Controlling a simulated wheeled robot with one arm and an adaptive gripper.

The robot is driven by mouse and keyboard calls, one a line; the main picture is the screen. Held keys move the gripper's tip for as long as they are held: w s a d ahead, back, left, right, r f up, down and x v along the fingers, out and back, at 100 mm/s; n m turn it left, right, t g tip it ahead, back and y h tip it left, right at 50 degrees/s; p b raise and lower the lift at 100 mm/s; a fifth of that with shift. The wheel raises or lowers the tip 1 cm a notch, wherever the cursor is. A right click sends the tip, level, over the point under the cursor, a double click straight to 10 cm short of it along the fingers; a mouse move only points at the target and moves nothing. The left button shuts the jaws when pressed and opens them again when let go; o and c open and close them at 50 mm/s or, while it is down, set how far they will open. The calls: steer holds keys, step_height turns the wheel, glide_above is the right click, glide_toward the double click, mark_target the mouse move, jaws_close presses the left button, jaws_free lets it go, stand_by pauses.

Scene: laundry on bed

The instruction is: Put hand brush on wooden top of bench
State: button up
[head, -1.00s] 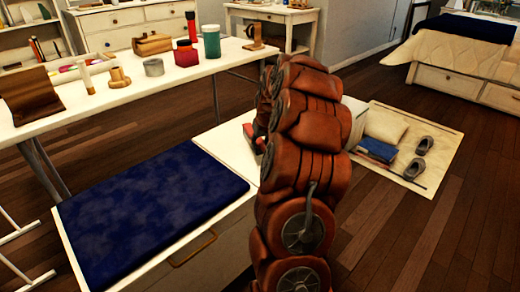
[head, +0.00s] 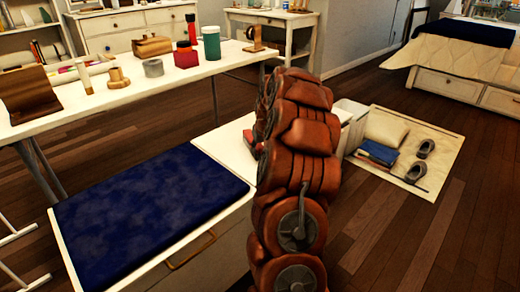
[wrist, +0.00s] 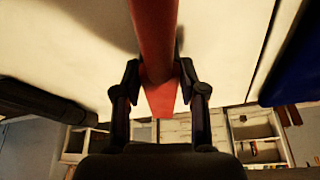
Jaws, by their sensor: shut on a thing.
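My gripper (wrist: 160,78) is shut on a red, long, narrow thing, taken as the hand brush (wrist: 155,35), in the wrist view. Its far end runs out of the top of that view, so I cannot see bristles. A small red part of the brush (head: 252,138) shows left of my arm in the head view, where my arm hides my gripper. The bench (head: 213,150) has a pale bare top on its right part and a dark blue cushion (head: 150,205) on its left part. The brush is over the pale top (wrist: 75,50); I cannot tell if it touches.
White bins (head: 350,112) stand past the bench. A floor mat (head: 440,165) to the right bears a pillow and shoes.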

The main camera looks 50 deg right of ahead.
steer(key=o, duration=1.1)
steer(key=shift+f, duration=0.1)
steer(key=shift+s+r, duration=0.1)
steer(key=shift+r, duration=0.5)
steer(key=p+v, duration=0.3)
steer(key=v, duration=0.8)
steer(key=s+a+n+g+y, duration=0.15)
steer(key=s+a, duration=0.25)
steer(key=a, duration=1.1)
steer(key=s+a+n+g+y, duration=0.15)
steer(key=s+a, duration=0.25)
steer(key=a, duration=1.1)
steer(key=s+a+f+g, duration=0.1)
steer(key=s+a, duration=0.3)
steer(key=s, duration=0.4)
steer(key=s+a+n+g, duration=0.1)
steer(key=s+a, duration=0.3)
steer(key=s, duration=0.4)
steer(key=s+a+f+n+g+h, duration=0.1)
steer(key=s+a, duration=0.3)
steer(key=s, duration=0.4)
steer(key=shift+s+f+g, duration=0.3)
steer(key=shift+s+g, duration=0.1)
steer(key=shift+g, duration=0.5)
